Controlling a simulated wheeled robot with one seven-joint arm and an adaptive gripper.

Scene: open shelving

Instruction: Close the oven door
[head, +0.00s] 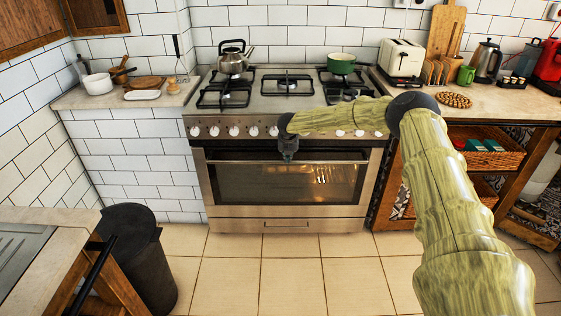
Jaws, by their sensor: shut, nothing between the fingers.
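The oven (218,212) is a steel range in the middle of the head view. Its door (205,185) has a wide glass window, with a lit rack visible inside, and a horizontal handle bar (335,161) along its top. The door looks upright or nearly so; a dark band runs above it, and I cannot tell whether it is fully shut. My gripper (288,157) is shut and empty. It points down in front of the top middle of the door, at handle height. I cannot tell whether it touches the door. My arm hides part of the knob panel.
A kettle (234,62) and a green pot (341,64) stand on the hob. A dark bin (135,262) and a counter (45,220) are at the left front. Wicker baskets (490,160) sit in the right shelving. The tiled floor before the oven is clear.

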